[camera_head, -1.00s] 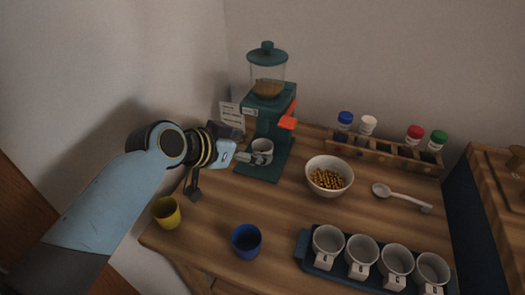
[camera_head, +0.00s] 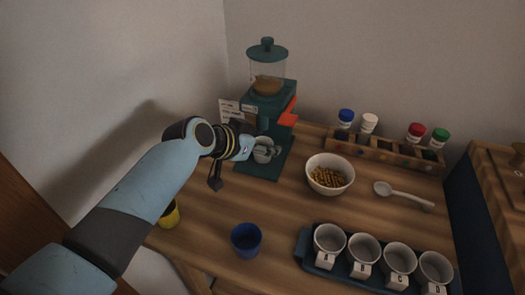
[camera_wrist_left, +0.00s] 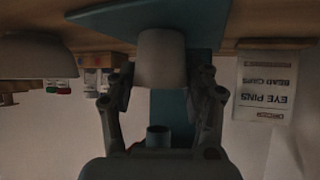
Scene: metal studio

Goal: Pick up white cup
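The white cup (camera_head: 262,158) stands upright on the base of the teal grinder (camera_head: 264,115), below its body. In the left wrist view, which is upside down, the white cup (camera_wrist_left: 162,62) sits between the two fingers. My left gripper (camera_head: 265,151) reaches in from the left at the cup, and one finger crosses in front of it. In the wrist view my left gripper (camera_wrist_left: 164,78) has its fingers spread on both sides of the cup, close to its walls; firm contact does not show. My right gripper is out of view.
A yellow cup (camera_head: 171,216) is partly hidden behind my arm. A blue cup (camera_head: 246,240), a bowl of golden pieces (camera_head: 330,174), a spoon (camera_head: 404,195), a rack of capped jars (camera_head: 383,152) and a tray (camera_head: 304,246) of lettered cups stand around. Bare wood lies in the middle.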

